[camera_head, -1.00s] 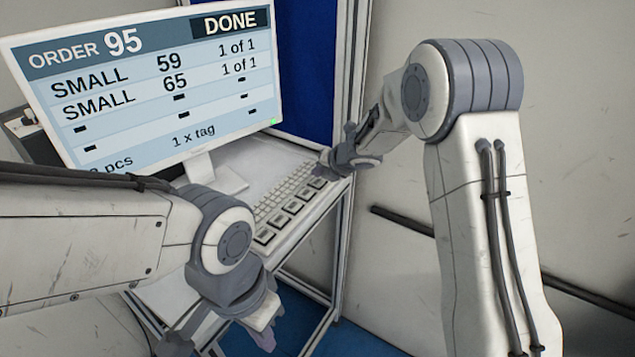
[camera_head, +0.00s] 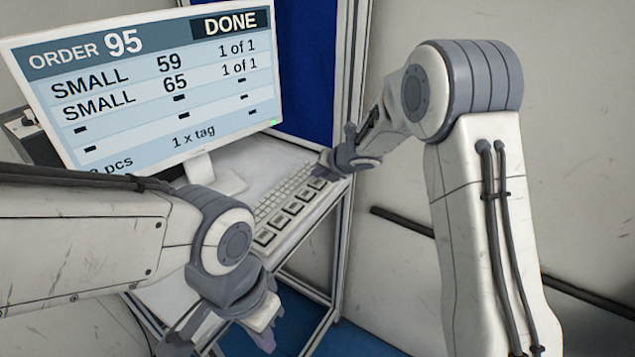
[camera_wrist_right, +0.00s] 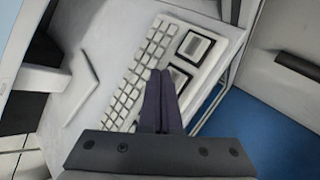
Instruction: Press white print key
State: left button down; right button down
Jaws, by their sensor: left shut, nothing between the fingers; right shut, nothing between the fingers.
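A row of large pale keys in dark frames (camera_head: 268,237) runs along the front of the keyboard (camera_head: 283,190) on the shelf. Two of these keys show in the right wrist view, an outer one (camera_wrist_right: 195,46) and one beside the fingers (camera_wrist_right: 179,79). No labels are legible, so I cannot tell which is the print key. My right gripper (camera_head: 319,173) is shut and empty over the far end of the row. Its fingers (camera_wrist_right: 161,78) hide part of the keys; contact cannot be told. My left gripper (camera_head: 268,342) is shut and empty, low in front of the shelf.
A monitor (camera_head: 150,90) stands behind the keyboard and reads order 95, DONE, 1 x tag. The shelf (camera_wrist_right: 75,110) has bare room beside the keyboard. A metal frame post (camera_head: 352,70) rises close behind my right gripper.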

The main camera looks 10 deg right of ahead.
aim_at(319, 185)
jog(key=shift+f, duration=0.15)
dwell(0.4)
jog(key=shift+f+b, duration=0.25)
jog(key=shift+b, duration=0.15)
jog(key=shift+f+b, duration=0.5)
dwell(0.5)
jog(key=shift+r, duration=0.15)
jog(key=shift+r+p, duration=0.75)
jog(key=shift+p, duration=0.15)
notch_tip(319, 185, up, 5)
jog(key=p, duration=0.5)
jog(key=shift+r, duration=0.1)
